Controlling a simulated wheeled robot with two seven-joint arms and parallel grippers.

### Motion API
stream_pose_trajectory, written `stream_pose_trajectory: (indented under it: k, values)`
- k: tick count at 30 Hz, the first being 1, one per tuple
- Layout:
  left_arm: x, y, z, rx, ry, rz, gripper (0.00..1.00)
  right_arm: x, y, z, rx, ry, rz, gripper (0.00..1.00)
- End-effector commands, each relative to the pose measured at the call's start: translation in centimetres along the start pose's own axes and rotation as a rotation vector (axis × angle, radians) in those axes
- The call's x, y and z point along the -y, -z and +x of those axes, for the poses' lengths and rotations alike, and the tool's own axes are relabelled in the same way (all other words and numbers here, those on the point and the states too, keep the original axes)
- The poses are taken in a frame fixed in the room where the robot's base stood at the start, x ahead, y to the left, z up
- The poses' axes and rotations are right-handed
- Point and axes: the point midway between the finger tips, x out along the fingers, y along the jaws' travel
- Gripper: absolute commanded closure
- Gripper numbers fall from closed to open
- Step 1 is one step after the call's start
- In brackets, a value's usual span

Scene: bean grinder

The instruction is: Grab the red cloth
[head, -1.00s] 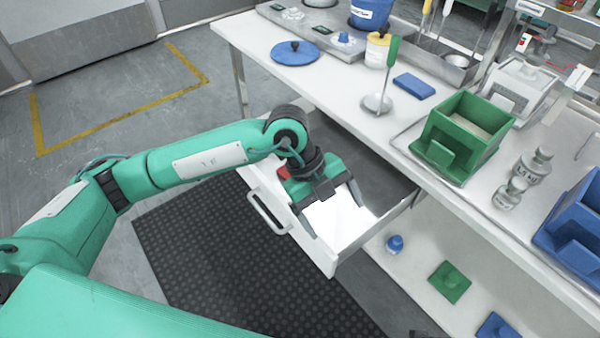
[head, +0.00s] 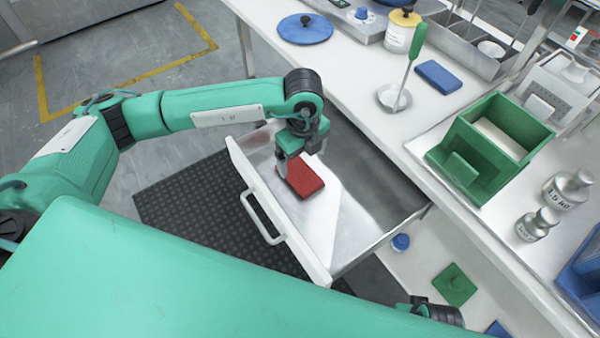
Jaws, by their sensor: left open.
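The red cloth (head: 305,180) is a folded, flat block lying in the open metal drawer (head: 345,215), near the drawer's left part. My left gripper (head: 288,170) points down into the drawer at the cloth's left edge, with the arm coming in from the left. Its jaws are open, and the near finger shows beside the cloth. The far finger is partly hidden, and I cannot tell whether either finger touches the cloth. A dark part of my right arm shows at the bottom edge, but its jaws do not show.
The drawer's white front and handle (head: 262,218) face left. The white worktop (head: 385,130) lies above and behind, with a blue cloth (head: 438,77), a metal ladle (head: 394,97), a green bin (head: 490,150) and weights (head: 567,188).

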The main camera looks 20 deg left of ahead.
Motion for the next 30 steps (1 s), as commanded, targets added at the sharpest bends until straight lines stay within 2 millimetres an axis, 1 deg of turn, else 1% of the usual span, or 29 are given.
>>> stream_pose_trajectory:
  k: [1, 3, 8, 12, 16, 19, 25, 26, 30]
  values:
    - [0.0, 0.0, 0.7, -0.001, -0.001, 0.0, 0.09, 0.0, 0.0, 0.0, 0.0, 0.0, 0.0, 0.64]
    - [0.0, 0.1, 1.3, -0.001, -0.001, 0.001, 0.09, 0.0, 0.0, -0.1, -0.001, 0.0, 0.0, 0.64]
    - [0.0, 0.0, 2.3, -0.001, 0.0, 0.001, 0.09, 0.0, 0.0, -0.1, -0.001, -0.001, 0.0, 0.64]
    - [-0.1, 0.0, 4.5, -0.002, -0.002, 0.001, 0.09, -0.1, 0.0, 0.0, 0.001, -0.001, 0.0, 0.64]
    - [0.0, 0.0, 6.2, -0.001, -0.001, 0.001, 0.09, -0.1, -0.1, 0.1, 0.002, -0.001, 0.0, 0.64]
    - [0.0, 0.0, 6.8, -0.002, 0.001, 0.001, 0.09, -0.1, 0.0, 0.1, 0.0, -0.001, 0.0, 0.64]
    - [0.0, 0.0, 6.9, -0.002, 0.001, 0.002, 0.09, -0.1, 0.0, 0.0, -0.001, -0.001, 0.0, 0.64]
    - [0.0, 0.0, 6.9, -0.001, 0.001, 0.002, 0.11, -0.1, 0.0, 0.0, 0.0, -0.001, 0.0, 0.64]
    - [0.0, 0.0, 6.9, -0.002, 0.001, 0.002, 0.39, -0.1, 0.0, 0.0, 0.0, -0.001, -0.001, 0.64]
